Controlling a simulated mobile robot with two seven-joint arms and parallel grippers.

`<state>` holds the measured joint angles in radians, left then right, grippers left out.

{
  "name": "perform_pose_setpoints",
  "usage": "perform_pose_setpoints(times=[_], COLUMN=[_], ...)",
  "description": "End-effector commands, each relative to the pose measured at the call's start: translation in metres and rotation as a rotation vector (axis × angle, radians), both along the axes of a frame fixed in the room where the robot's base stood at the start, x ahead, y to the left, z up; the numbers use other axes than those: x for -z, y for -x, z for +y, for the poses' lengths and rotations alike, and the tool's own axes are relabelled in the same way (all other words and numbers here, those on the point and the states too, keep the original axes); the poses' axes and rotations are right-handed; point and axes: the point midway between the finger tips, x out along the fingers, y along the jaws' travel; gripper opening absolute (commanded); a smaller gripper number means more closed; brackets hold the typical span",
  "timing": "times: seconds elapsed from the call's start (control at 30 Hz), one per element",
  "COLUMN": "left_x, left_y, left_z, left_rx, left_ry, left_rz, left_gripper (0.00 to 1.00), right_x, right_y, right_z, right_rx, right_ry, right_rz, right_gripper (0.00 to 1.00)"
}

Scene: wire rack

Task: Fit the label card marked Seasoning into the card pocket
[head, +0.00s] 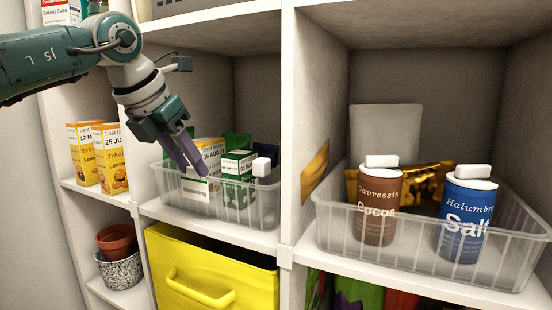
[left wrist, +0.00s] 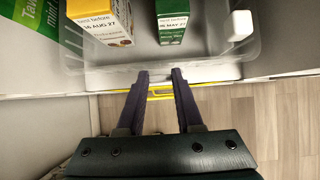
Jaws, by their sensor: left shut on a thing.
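My left gripper (head: 198,172) reaches down from the upper left to the front of the clear bin (head: 262,208) on the middle shelf. The card is upright at the bin's front wall, just below the fingertips. The card pocket cannot be told apart from the card, so I cannot tell whether the card is in it. In the left wrist view the fingers (left wrist: 160,76) point at the bin's front rim (left wrist: 205,72); the card is hard to make out there.
The bin holds yellow cartons (left wrist: 103,20) and green cartons (left wrist: 172,22) behind its front wall. A yellow fabric box (head: 215,275) sits below. Another clear bin (head: 420,250) with a brown can (head: 376,205) and a blue can (head: 467,220) stands right, beyond an upright divider (head: 290,150).

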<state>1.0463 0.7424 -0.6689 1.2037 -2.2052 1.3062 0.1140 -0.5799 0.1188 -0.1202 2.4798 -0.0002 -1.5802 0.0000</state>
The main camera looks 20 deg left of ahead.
Motion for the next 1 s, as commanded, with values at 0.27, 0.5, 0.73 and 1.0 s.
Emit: perform_pose_setpoints(times=[0.27, 0.5, 0.73, 1.0], left_x=[0.009, 0.009, 0.009, -0.004], left_y=[0.0, 0.0, 0.0, 0.0], left_z=[0.001, 0.0, 0.0, 0.0], left_rx=[-0.001, -0.001, -0.001, 0.0], left_ry=[-0.001, 0.001, 0.001, 0.002], left_rz=[0.001, 0.0, 0.0, -0.002], left_gripper=[0.0, 0.51, 0.65, 0.65], right_x=[0.004, 0.004, 0.004, -0.003], right_y=[0.0, 0.0, 0.0, 0.0], right_z=[0.0, 0.0, 0.0, 0.0], right_rx=[0.0, 0.0, 0.0, 0.0], right_ry=[0.0, 0.0, 0.0, 0.0], right_rz=[0.0, 0.0, 0.0, 0.0], right_gripper=[0.42, 0.42, 0.42, 0.42])
